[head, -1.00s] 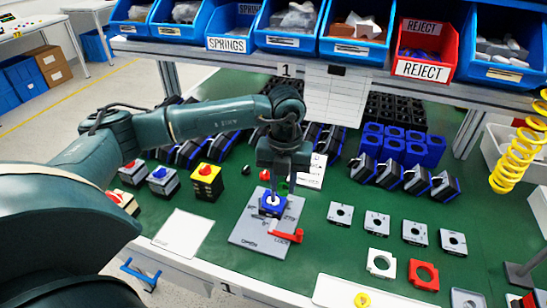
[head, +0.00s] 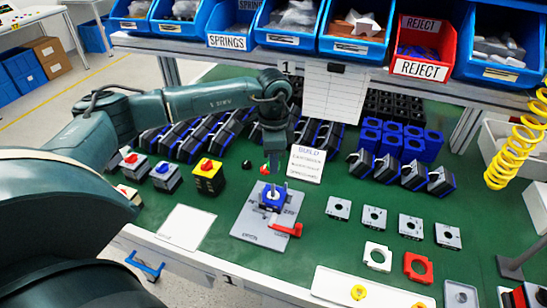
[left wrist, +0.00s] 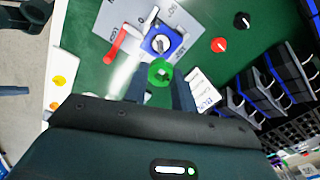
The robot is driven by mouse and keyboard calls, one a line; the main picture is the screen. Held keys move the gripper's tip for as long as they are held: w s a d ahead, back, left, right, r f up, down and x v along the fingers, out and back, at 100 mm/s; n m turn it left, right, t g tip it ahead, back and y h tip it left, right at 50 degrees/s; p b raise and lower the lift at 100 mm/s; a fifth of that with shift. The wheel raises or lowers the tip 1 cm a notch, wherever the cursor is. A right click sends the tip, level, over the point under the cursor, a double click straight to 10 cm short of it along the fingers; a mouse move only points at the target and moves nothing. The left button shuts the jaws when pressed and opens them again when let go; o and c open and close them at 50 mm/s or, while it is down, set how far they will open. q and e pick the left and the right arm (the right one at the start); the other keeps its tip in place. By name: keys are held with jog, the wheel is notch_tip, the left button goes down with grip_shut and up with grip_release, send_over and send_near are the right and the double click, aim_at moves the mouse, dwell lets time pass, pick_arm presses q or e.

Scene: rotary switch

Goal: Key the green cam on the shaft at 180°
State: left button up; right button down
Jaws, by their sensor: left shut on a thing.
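The green cam (left wrist: 160,72) sits between the fingertips of my left gripper (left wrist: 159,88) in the left wrist view, and the gripper is shut on it. The blue switch block (head: 271,198) with its upright pale shaft stands on the grey fixture plate (head: 252,226). The block also shows in the left wrist view (left wrist: 158,44), just beyond the cam. In the head view my left gripper (head: 274,168) points down behind and above the block. The cam's outline is hard to make out there. My right gripper is not in view.
A red lever (head: 287,229) lies at the plate's front right. A black knob (head: 246,163) and a red knob (head: 264,170) lie behind the plate. A build sheet (head: 307,164) lies behind right. Grey square plates (head: 373,217) lie right. A white card (head: 188,228) lies left.

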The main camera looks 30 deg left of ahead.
aim_at(273, 184)
pick_arm(q)
jog(key=shift+f, duration=0.1)
jog(key=shift+f+b, duration=0.5)
jog(key=shift+f, duration=0.65)
notch_tip(273, 184, down, 2)
jog(key=shift+b, duration=0.85)
jog(key=shift+f, duration=0.15)
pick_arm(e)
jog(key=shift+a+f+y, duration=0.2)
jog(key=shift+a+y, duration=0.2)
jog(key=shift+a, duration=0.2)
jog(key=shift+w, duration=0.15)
pick_arm(q)
jog(key=shift+f, duration=0.25)
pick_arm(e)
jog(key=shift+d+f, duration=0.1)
pick_arm(q)
jog(key=shift+f+b, duration=0.8)
jog(key=shift+f, duration=0.1)
jog(key=o, duration=1)
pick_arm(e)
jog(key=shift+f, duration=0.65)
